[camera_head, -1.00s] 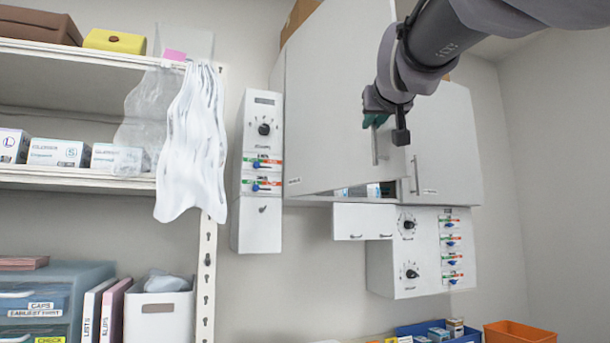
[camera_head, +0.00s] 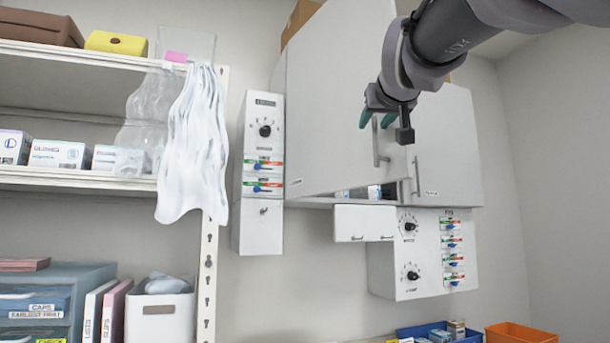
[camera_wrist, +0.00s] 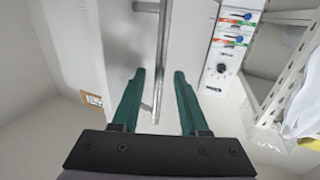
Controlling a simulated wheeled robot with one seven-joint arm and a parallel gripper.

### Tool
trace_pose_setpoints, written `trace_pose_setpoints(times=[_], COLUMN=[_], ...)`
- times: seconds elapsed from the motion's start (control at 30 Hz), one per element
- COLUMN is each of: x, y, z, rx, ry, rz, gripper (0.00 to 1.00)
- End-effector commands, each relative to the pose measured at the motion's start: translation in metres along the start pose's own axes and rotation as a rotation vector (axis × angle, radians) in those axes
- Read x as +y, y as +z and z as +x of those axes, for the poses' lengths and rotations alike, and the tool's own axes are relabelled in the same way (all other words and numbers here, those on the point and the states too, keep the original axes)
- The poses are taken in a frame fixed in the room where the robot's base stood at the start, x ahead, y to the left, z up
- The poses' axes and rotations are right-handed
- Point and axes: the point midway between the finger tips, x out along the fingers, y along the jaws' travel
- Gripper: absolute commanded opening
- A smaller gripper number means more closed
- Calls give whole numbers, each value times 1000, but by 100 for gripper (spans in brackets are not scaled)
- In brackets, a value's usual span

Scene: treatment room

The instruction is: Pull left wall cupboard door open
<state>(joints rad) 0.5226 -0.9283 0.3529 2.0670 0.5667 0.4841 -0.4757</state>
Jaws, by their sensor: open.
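The left wall cupboard door (camera_head: 335,110) is light grey and stands partly open, its right edge swung out from the cupboard. Boxes (camera_head: 372,191) show in the gap below it. Its vertical bar handle (camera_head: 376,148) is near the right edge. My gripper (camera_head: 377,118) is at the handle's upper part, with its green fingers apart. In the wrist view, the handle (camera_wrist: 161,55) runs between the open fingers (camera_wrist: 160,78), apparently touching neither.
The right cupboard door (camera_head: 445,140) is closed, with its own handle (camera_head: 417,177). A control panel (camera_head: 258,170) hangs left of the cupboard, and another (camera_head: 420,255) hangs below. A shelf (camera_head: 75,180) with a hanging clear bag stands at the left.

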Motion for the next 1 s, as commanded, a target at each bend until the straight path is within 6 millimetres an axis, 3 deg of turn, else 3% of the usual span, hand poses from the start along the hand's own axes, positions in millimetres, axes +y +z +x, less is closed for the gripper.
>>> trace_pose_setpoints(times=[0.2, 0.43, 0.6, 1.0], x=[-3, -4, -4, -5], y=[-3, -2, -2, -1], z=[-50, -86, -96, -96], rx=[16, 14, 12, 12], ry=[5, 7, 7, 6], rz=[-9, -11, -12, -12], gripper=[44, 44, 44, 44])
